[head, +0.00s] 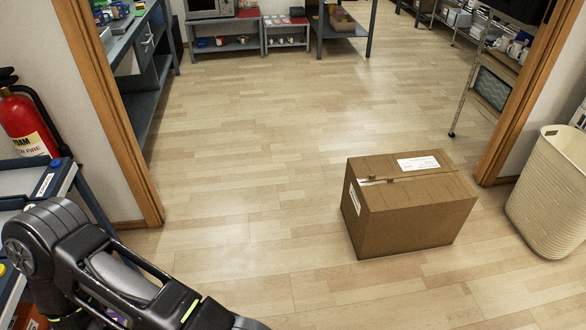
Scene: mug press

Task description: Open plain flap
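A brown cardboard box (412,222) stands on the wooden floor in the doorway, right of centre. Its top looks closed, with a seam running from left to right. The far half of the top carries a white label (418,163). The near half of the top (420,190) is plain brown. A light strip lies at the left end of the seam, and another pale label is on the box's left side. My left arm reaches in from the lower left, well short of the box, and its gripper is out of the picture. My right gripper is not in view.
A wooden door frame stands at left (108,110) and right (520,95) of the box. A cream basket (550,200) is to its right. A blue-grey cart (85,195) and a fire extinguisher (25,125) are at left. The floor (250,150) beyond and left of the box is clear.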

